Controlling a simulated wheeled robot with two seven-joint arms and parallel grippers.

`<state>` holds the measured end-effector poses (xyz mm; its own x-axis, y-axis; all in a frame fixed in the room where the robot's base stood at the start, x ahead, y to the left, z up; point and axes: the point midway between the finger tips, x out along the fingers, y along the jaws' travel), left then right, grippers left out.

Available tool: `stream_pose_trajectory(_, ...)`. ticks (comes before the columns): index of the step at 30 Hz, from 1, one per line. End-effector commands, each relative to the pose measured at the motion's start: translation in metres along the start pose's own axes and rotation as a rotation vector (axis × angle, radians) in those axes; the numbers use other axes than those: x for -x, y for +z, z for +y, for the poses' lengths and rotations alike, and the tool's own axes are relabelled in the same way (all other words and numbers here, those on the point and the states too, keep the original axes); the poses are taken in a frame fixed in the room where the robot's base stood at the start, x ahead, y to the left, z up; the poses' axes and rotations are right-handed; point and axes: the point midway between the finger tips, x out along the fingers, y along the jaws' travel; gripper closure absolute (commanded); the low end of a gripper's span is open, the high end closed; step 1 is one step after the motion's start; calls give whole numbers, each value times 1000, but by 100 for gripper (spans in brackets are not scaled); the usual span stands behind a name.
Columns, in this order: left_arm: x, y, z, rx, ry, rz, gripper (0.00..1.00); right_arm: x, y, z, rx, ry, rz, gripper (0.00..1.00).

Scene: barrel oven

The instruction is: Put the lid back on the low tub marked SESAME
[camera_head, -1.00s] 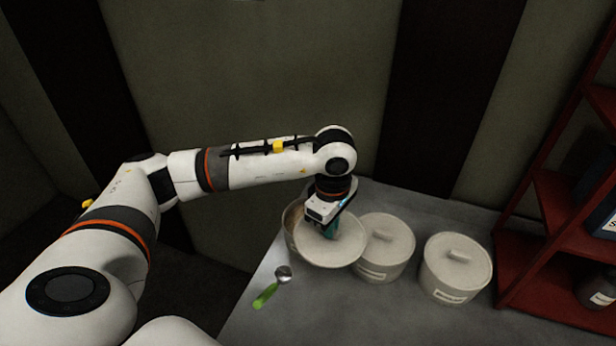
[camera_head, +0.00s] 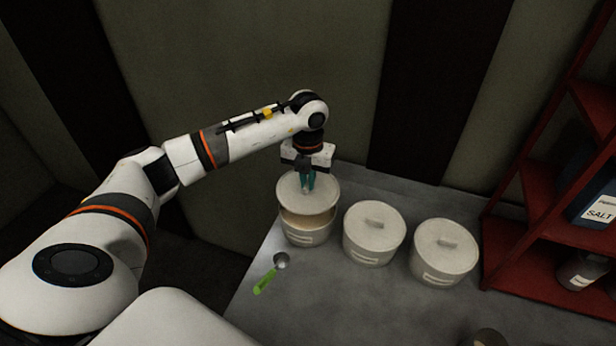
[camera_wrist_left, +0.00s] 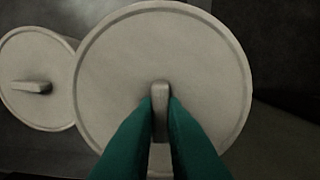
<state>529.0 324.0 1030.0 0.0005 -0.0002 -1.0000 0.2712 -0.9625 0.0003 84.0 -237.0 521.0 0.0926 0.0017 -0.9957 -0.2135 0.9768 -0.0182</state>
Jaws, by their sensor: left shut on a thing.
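The lid (camera_head: 296,204) is a pale round disc with a bar handle. My left gripper (camera_head: 307,188) is shut on that handle, and the lid is over the leftmost low tub (camera_head: 306,236). A gap at the front shows the tub's inside, so the lid is apart from the front rim; whether it touches at the back is hidden. The tub has a front label too small to read. In the left wrist view the green fingers (camera_wrist_left: 160,112) pinch the handle, and the lid (camera_wrist_left: 120,70) hides the tub beneath. My right gripper is not in view.
Two similar lidded tubs, a middle one (camera_head: 372,247) and a right one (camera_head: 440,262), stand to the right. A scoop with a green handle (camera_head: 265,283) lies in front of the open tub. A red shelf (camera_head: 520,262) stands at the right.

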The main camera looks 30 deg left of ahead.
Motion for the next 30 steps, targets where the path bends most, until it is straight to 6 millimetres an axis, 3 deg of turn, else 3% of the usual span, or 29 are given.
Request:
stream_pose_trajectory(15,-50,0,0,-4,0,0,100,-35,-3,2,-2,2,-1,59)
stream_pose_trajectory(30,-58,0,0,-4,0,0,100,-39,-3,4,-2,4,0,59)
